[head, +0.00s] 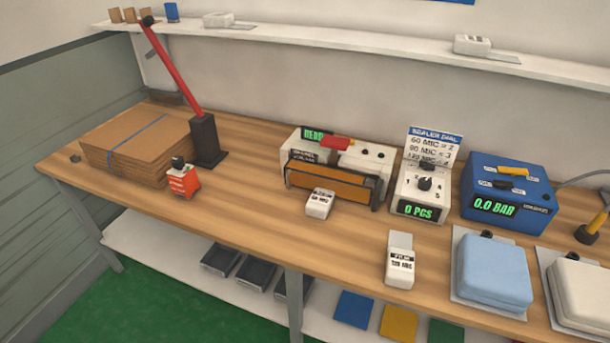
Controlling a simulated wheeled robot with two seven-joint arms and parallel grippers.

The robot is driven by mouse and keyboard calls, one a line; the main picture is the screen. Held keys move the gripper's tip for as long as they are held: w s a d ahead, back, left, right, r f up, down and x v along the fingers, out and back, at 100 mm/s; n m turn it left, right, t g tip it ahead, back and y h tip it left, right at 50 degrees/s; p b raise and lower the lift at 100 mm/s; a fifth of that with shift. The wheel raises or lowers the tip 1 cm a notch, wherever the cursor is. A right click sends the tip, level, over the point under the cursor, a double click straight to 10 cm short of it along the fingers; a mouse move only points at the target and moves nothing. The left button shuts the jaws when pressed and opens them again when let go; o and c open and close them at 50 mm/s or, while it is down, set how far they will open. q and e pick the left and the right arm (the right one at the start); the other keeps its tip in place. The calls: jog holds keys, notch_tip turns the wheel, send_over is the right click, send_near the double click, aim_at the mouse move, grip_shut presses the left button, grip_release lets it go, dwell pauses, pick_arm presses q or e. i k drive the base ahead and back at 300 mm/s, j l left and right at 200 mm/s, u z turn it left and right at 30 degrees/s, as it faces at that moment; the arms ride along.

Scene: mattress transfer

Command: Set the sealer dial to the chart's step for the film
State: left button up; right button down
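A white dial box (413,203) stands on the bench with a green "0 PCS" display. Its black dial (425,184) has small numbers around it; I cannot tell the pointed step. The chart (434,146), headed "SEALER DIAL", stands behind it with rows for 60, 90 and seemingly 120 MIC; the steps are hard to read. A white film block (400,262) with a label that seems to read "FILM 120 MIC" lies near the front edge. The white sealer (371,165) with an orange-brown front stands left of the dial box. Neither gripper is in view.
A blue box (520,187) reading "0.0 BAR" stands right of the dial box. Light blue (493,270) and cream (580,290) pads lie front right. A small white block (319,204) sits before the sealer. Cardboard (137,150) and a red-handled lever (172,68) stand left.

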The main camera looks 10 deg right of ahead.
aim_at(424, 184)
jog(key=k+z, duration=0.15)
jog(key=z, duration=1)
